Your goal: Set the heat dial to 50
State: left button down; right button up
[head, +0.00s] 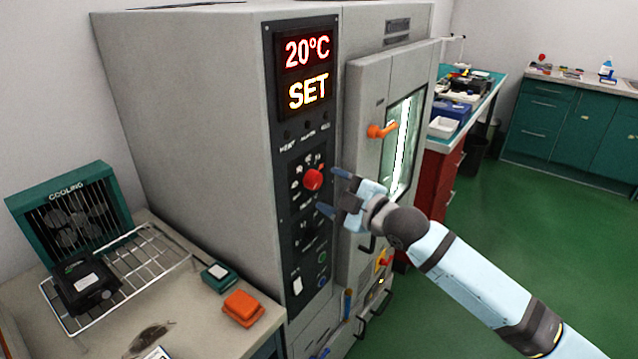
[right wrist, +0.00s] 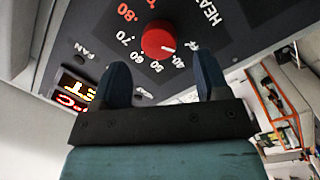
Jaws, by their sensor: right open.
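The red heat dial (head: 313,180) is on the dark control panel of the grey chamber, below a display (head: 307,75) reading 20°C and SET. My right gripper (head: 329,190) is open in front of the dial, fingers pointing at the panel. In the right wrist view the dial (right wrist: 158,38) lies just beyond and between my open fingertips (right wrist: 162,75), with nothing gripped. Numbers 80, 70, 60, 50 and 40 ring it. A white mark on the dial points to the right, near the 40 side. Whether a finger touches the dial cannot be told. My left gripper is not in view.
The chamber door (head: 385,150) with an orange handle (head: 382,130) stands right of the panel, close to my right arm. A bench (head: 190,300) at left holds a wire rack (head: 130,270) and an orange box (head: 243,307). Green floor is clear at right.

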aim_at(317, 181)
jog(key=x, duration=0.4)
jog(key=shift+w+a, duration=0.1)
jog(key=shift+w, duration=0.05)
jog(key=shift+c, duration=0.4)
jog(key=c, duration=0.8)
jog(key=shift+c, duration=0.2)
jog(key=shift+r, duration=0.1)
